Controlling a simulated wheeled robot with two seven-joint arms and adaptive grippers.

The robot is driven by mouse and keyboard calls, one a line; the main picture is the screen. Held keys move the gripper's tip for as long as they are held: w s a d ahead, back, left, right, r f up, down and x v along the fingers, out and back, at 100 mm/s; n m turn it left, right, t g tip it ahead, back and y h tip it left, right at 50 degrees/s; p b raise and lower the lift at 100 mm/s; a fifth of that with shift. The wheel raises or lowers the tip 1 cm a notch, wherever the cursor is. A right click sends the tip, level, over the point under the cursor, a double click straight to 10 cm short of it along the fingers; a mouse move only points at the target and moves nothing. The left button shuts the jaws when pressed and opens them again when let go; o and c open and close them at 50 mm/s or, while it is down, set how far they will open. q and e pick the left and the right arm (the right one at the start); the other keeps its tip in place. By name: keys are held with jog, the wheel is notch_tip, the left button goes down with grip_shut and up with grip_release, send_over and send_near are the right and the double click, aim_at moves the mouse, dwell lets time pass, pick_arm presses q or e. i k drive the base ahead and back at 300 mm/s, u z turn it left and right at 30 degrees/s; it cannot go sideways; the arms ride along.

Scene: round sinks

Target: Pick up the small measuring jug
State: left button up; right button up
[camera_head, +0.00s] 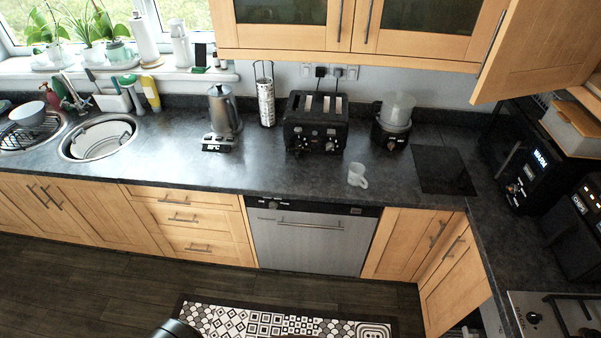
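A small white jug with a handle on its right side (354,177) stands on the dark worktop near the front edge, in front of and between the toaster and the blender-like appliance. It looks like the small measuring jug, but any markings are too small to see. Nothing touches it. Neither of my grippers shows in the head view. A dark rounded part cut off at the bottom edge shows no fingers.
A black toaster (315,124) and an appliance with a clear bowl (393,120) stand behind the jug. A dark flat board (443,170) lies to its right. A metal kettle (222,110) stands further left on a scale. An upper cabinet door (540,45) hangs open at the right.

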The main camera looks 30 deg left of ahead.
aim_at(356, 171)
jog(key=u, duration=0.65)
jog(key=k, duration=0.45)
jog(key=u, duration=0.95)
jog(key=i, duration=2)
jog(key=z, duration=0.85)
